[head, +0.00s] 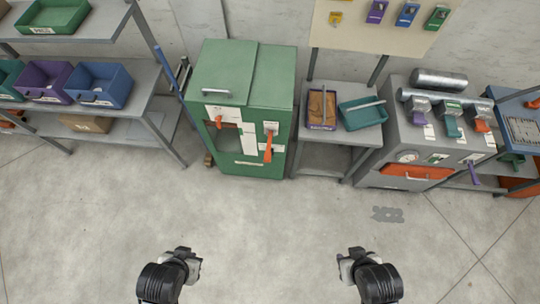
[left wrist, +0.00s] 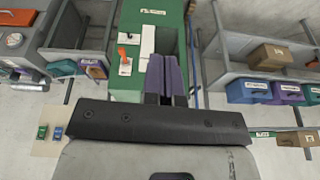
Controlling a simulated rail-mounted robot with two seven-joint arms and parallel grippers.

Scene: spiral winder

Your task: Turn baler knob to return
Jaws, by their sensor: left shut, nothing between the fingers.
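The green baler cabinet (head: 246,80) stands against the wall in the head view. Its front has a dark window, white labels, a small orange handle (head: 219,121) at left and an orange lever or knob (head: 268,148) hanging down at right. I cannot tell which one is the named knob. In the left wrist view the baler (left wrist: 130,20) appears turned over, with an orange part (left wrist: 122,54) left of my fingers. My left gripper (head: 197,263), with purple fingers (left wrist: 165,75), is shut and empty, apart from the baler. My right gripper (head: 345,265) is also apart from it; its fingers are unclear.
Shelves with purple and blue bins (head: 100,84) stand left of the baler. A small table with a teal tray (head: 362,113) stands to its right, then a grey machine (head: 405,150) with coloured levers. The floor (head: 265,225) in front is clear.

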